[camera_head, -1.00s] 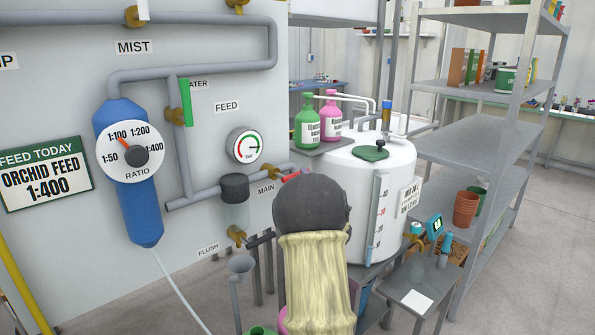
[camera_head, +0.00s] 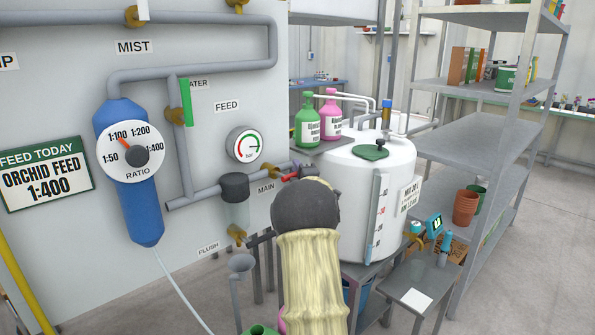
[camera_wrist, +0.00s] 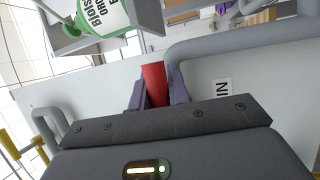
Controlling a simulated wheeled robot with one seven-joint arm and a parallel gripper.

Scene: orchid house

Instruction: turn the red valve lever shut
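The red valve lever (camera_head: 290,177) sits on the grey pipe marked MAIN, at the right edge of the panel in the head view. It points left along the pipe, partly hidden by my wrist. My gripper's tips (camera_head: 307,171) are at the lever's right end, small and half hidden behind my dark wrist. In the wrist view, the red lever (camera_wrist: 155,84) stands between the two fingers of my gripper (camera_wrist: 158,92). Both fingers lie close against its sides with no clear gap, so the gripper looks shut on it.
A white tank (camera_head: 345,190) stands just right of my wrist. Green (camera_head: 307,127) and pink (camera_head: 330,120) bottles stand above the lever on a grey shelf. A clear filter (camera_head: 235,205) hangs left of my arm. A pressure gauge (camera_head: 245,146) is on the panel.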

